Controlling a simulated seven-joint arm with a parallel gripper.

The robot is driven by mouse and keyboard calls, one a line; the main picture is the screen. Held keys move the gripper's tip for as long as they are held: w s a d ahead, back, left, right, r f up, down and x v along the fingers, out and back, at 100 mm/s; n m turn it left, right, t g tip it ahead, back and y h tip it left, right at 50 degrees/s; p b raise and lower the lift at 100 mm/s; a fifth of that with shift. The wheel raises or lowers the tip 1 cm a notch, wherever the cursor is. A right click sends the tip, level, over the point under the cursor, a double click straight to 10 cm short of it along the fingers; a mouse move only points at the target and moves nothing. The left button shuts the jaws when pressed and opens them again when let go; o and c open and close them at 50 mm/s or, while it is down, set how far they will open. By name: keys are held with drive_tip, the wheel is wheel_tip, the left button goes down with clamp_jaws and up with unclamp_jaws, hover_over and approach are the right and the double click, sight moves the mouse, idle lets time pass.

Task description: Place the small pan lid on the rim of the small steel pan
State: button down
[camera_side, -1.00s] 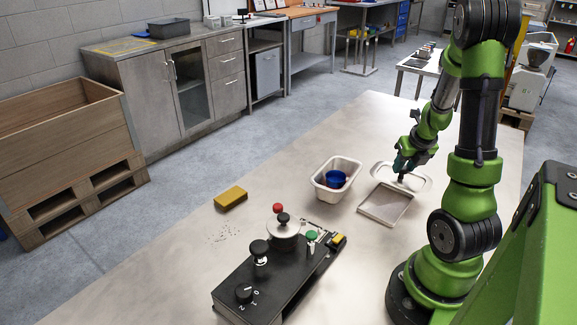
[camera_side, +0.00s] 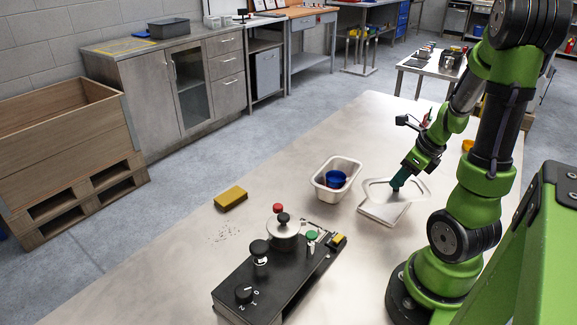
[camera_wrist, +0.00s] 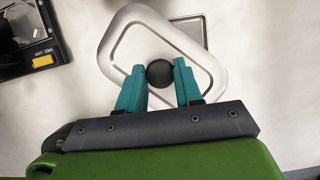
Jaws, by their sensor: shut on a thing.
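The small pan lid (camera_side: 376,189) is a flat steel plate with rounded corners and a round black knob. My gripper (camera_side: 396,186) is shut on the knob from above. In the wrist view the teal fingers (camera_wrist: 159,75) stand on both sides of the knob, and the lid (camera_wrist: 150,42) lies turned askew. A shallow square steel pan (camera_side: 384,214) sits on the table, partly hidden by the lid over it. Its corner also shows in the wrist view (camera_wrist: 197,25). The lid seems held above the pan; I cannot tell how wide the gap is.
A pale deep container (camera_side: 325,190) with a blue cup (camera_side: 336,179) stands close to the left of the lid. A black control box (camera_side: 275,275) with knobs lies nearer the camera. A yellow sponge-like block (camera_side: 230,197) lies further left. The table between is mostly clear.

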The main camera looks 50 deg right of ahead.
sight(373, 186)
drive_tip(key=w+a+r+n+y, duration=0.1)
drive_tip(key=w+n, duration=0.1)
drive_tip(key=n, duration=0.2)
drive_tip(key=w+a+r+n+g+y, duration=0.1)
drive_tip(key=w+n, duration=0.1)
drive_tip(key=n, duration=0.2)
drive_tip(key=w+a+r+n+g+y, duration=0.1)
drive_tip(key=w+n+y, duration=0.1)
drive_tip(key=n, duration=0.2)
drive_tip(key=shift+r, duration=0.2)
drive_tip(key=w+a+r+n+g+h, duration=0.2)
drive_tip(key=w+a+r+n+g, duration=0.2)
drive_tip(key=w+a+n, duration=0.5)
drive_tip(key=w+a+r+n+g+h, duration=0.25)
drive_tip(key=w+a+n, duration=0.35)
drive_tip(key=a+n, duration=0.75)
drive_tip(key=s+d+f+m+y, duration=0.1)
drive_tip(key=s+d, duration=0.1)
drive_tip(key=d, duration=1)
drive_tip(key=s+d+f+m+y, duration=0.1)
drive_tip(key=d+m+y, duration=0.1)
drive_tip(key=d, duration=1)
drive_tip(key=shift+h, duration=0.25)
drive_tip(key=shift+s+a+f, duration=0.1)
drive_tip(key=shift+f, duration=1.6)
drive_tip(key=shift+a+f, duration=0.1)
drive_tip(key=shift+f, duration=1.6)
drive_tip(key=shift+f, duration=0.4)
drive_tip(key=c, duration=0.7)
unclamp_jaws()
